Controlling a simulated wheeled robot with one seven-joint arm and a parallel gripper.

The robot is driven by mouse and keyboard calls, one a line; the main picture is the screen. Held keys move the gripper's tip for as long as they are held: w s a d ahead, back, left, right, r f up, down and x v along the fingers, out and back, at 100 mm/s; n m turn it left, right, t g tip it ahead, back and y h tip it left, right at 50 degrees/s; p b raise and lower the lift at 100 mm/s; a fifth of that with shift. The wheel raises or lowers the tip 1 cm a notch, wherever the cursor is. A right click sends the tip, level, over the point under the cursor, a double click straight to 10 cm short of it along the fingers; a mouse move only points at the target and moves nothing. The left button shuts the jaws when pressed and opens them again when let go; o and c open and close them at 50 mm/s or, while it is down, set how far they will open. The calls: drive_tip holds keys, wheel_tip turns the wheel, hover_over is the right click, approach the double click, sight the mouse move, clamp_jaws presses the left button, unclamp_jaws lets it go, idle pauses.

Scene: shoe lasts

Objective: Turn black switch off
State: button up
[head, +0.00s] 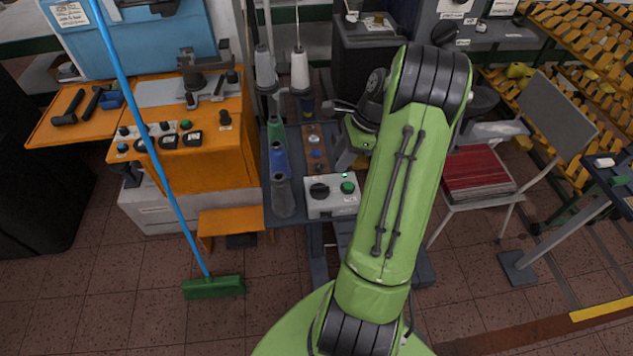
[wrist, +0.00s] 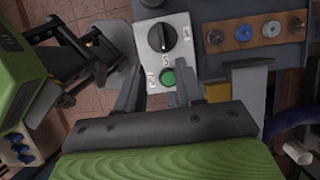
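The black switch (head: 319,190) is a round rotary knob on the left of a small grey-white control box (head: 332,208), beside a green button (head: 347,187). In the wrist view the black switch (wrist: 162,37) has a pale pointer line and sits above the green button (wrist: 167,77) on the box. My gripper (wrist: 158,75) is open, with a gap between its two grey fingers. Its fingertips appear near the green-button end of the box, apart from the switch. Nothing is seen between the fingers except the box behind them.
Thread spools (head: 280,160) stand left of the box. A brown strip with small knobs (wrist: 255,32) lies beside it in the wrist view. An orange machine (head: 190,150) and a blue-handled broom (head: 180,215) stand left.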

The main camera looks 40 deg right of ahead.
sight(320, 186)
drive_tip(key=x, duration=0.7)
drive_tip(key=b+x, duration=0.1)
drive_tip(key=x, duration=0.3)
drive_tip(key=shift+w+a+f, duration=0.1)
drive_tip(key=shift+w+f, duration=0.2)
drive_tip(key=shift+w, duration=0.05)
drive_tip(key=shift+c, duration=0.4)
clamp_jaws()
